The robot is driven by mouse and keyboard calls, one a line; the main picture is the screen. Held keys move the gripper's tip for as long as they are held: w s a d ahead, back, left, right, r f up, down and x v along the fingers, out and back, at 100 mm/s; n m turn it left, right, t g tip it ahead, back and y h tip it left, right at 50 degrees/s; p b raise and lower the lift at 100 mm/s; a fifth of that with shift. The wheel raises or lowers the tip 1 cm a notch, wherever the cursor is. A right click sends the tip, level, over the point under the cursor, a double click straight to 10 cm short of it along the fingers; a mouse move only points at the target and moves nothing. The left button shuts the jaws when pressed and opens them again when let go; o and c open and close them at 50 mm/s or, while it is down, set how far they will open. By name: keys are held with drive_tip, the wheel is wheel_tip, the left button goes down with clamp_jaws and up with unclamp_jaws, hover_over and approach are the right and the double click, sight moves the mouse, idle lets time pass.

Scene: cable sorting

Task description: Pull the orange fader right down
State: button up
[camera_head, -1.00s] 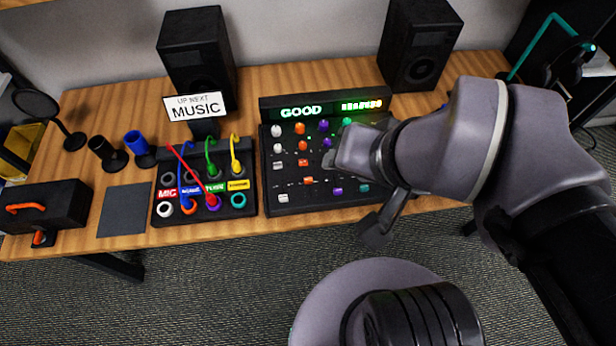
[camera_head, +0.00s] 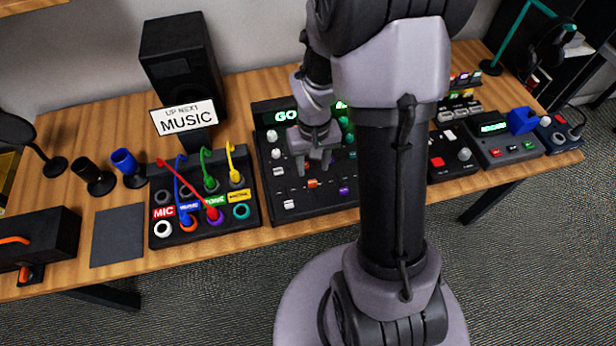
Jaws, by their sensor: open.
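The black mixer (camera_head: 268,185) stands on the table, partly hidden behind my arm. Its orange fader cap (camera_head: 312,183) shows just below my gripper, higher on the panel than the white fader cap (camera_head: 289,204) to its left. A purple fader cap (camera_head: 344,190) shows to its right, beside my arm. My gripper (camera_head: 314,169) points down over the mixer with its fingers apart, one toward each side of the orange fader's column. It is open and empty. I cannot tell whether the fingertips touch the panel. The orange knobs are hidden behind my gripper.
A patch box (camera_head: 155,225) with coloured cables stands left of the mixer, near a grey mat (camera_head: 118,235). A speaker (camera_head: 183,60) and a MUSIC sign (camera_head: 186,117) are behind. Several small devices, including one with a green display (camera_head: 493,128), stand to the right.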

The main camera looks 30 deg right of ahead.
sight(312, 182)
wheel_tip(312, 182, down, 7)
drive_tip(key=shift+b, duration=1.15)
clamp_jaws()
